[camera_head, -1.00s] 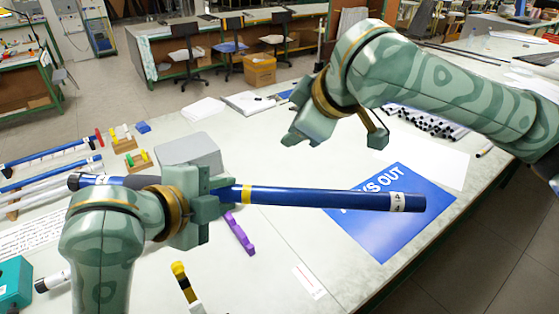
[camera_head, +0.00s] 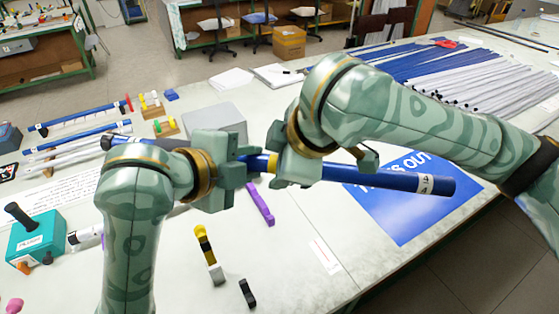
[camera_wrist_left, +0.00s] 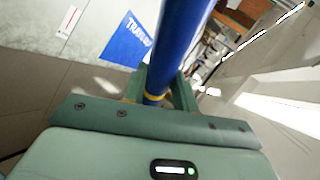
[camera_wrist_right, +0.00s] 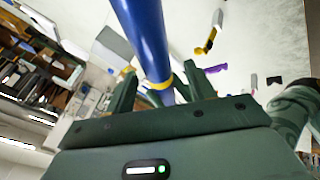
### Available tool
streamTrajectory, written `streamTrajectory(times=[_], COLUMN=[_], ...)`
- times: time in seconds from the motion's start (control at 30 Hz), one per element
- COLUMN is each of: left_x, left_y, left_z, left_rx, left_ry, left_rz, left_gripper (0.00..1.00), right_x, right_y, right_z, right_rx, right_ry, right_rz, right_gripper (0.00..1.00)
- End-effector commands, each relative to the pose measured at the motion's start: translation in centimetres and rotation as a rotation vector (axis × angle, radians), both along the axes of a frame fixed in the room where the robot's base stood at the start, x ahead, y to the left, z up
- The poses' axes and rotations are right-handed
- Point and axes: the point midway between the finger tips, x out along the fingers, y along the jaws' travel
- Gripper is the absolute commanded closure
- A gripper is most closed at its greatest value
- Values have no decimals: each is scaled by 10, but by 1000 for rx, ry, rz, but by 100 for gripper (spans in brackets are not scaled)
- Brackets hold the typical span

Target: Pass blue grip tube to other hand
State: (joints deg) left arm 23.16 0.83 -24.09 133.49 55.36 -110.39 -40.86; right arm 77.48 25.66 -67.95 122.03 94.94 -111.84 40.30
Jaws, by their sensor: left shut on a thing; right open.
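The blue grip tube (camera_head: 400,181) lies nearly level above the table, with a yellow band and a white label near its right end. My left gripper (camera_head: 238,168) is shut on it left of the yellow band. The tube also runs between the fingers in the left wrist view (camera_wrist_left: 180,45). My right gripper (camera_head: 285,162) is open at the tube just right of the left one and hides part of it. In the right wrist view the tube (camera_wrist_right: 145,40) passes between the spread fingers; whether they touch it I cannot tell.
A blue sheet (camera_head: 405,222) lies under the tube's right end. A purple piece (camera_head: 260,203), a yellow-black piece (camera_head: 203,243) and a grey box (camera_head: 216,118) are on the table. A teal box (camera_head: 37,240) stands at left; many rods (camera_head: 480,75) lie at the back right.

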Motion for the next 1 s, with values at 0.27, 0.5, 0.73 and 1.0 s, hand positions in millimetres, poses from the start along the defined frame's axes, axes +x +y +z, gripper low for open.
streamTrajectory(times=[0.27,0.5,0.73,1.0], left_x=[0,0,0,0], left_y=[0,0,0,0], left_z=[0,0,0,0], left_rx=[-1,-1,-1,0], left_ry=[-1,-1,-1,0], left_rz=[0,0,0,0], left_gripper=[96,96,60,46], right_x=[7,7,7,7], right_y=[5,5,5,5], right_z=[-13,-13,-13,-13], right_rx=[1,1,1,1], right_ry=[-1,-1,0,-1], right_rz=[-1,-1,0,-1], right_gripper=[45,59,95,100])
